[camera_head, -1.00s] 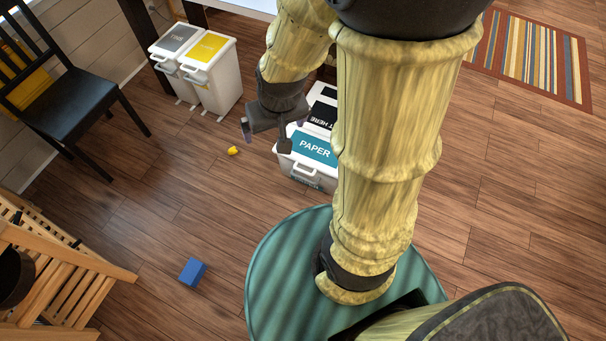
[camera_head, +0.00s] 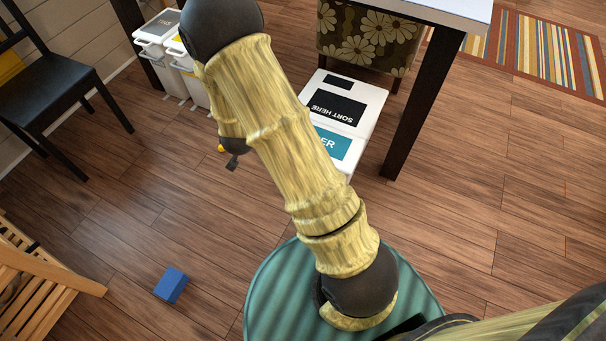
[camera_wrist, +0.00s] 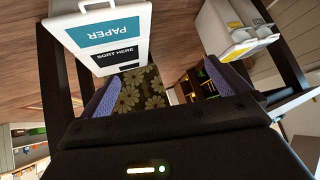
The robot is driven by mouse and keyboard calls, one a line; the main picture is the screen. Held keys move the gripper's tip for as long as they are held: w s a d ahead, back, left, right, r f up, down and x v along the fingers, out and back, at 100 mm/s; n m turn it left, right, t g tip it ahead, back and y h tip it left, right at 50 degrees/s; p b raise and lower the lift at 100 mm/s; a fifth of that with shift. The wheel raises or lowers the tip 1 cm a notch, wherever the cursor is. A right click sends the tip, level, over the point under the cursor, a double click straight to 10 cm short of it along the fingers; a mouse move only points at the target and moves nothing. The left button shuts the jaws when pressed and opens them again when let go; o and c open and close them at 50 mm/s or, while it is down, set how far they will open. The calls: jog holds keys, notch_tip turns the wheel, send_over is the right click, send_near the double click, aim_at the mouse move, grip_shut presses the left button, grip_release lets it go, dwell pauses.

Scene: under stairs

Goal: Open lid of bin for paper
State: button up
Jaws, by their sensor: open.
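The paper bin's white lid (camera_head: 362,128) shows right of my arm in the head view, with a teal label partly hidden by the arm. The lid lies flat and looks closed; the bin's front is mostly hidden. In the wrist view the teal PAPER label (camera_wrist: 108,33) shows upside down at upper left, beyond the fingers. My gripper (camera_wrist: 160,92) is open and empty, its two purple-grey fingers apart. In the head view only a dark tip of the gripper (camera_head: 232,160) shows, left of the bin and apart from it.
A black SORT HERE panel (camera_head: 338,110) lies behind the label. A table leg (camera_head: 420,105) and flowered chair (camera_head: 368,40) stand close behind and right. Other white bins (camera_head: 160,38) stand upper left. A blue block (camera_head: 171,285) lies on open floor at lower left.

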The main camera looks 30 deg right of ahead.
jog(key=s+d+f+m+t+h+b, duration=0.1)
jog(key=f+h+b, duration=0.4)
jog(key=f+b, duration=0.7)
jog(key=s+d+f+m+t+h+b, duration=0.2)
jog(key=f+b, duration=1)
jog(key=f, duration=1.3)
jog(key=s+d+h, duration=0.1)
jog(key=d+h, duration=0.1)
jog(key=h, duration=0.1)
jog(key=shift+s+d+h, duration=0.25)
jog(key=shift+s+h, duration=0.05)
jog(key=shift+s, duration=0.1)
jog(key=shift+d, duration=0.1)
jog(key=b+x, duration=0.8)
jog(key=x, duration=0.9)
jog(key=shift+w+d, duration=0.1)
jog(key=shift+w, duration=0.1)
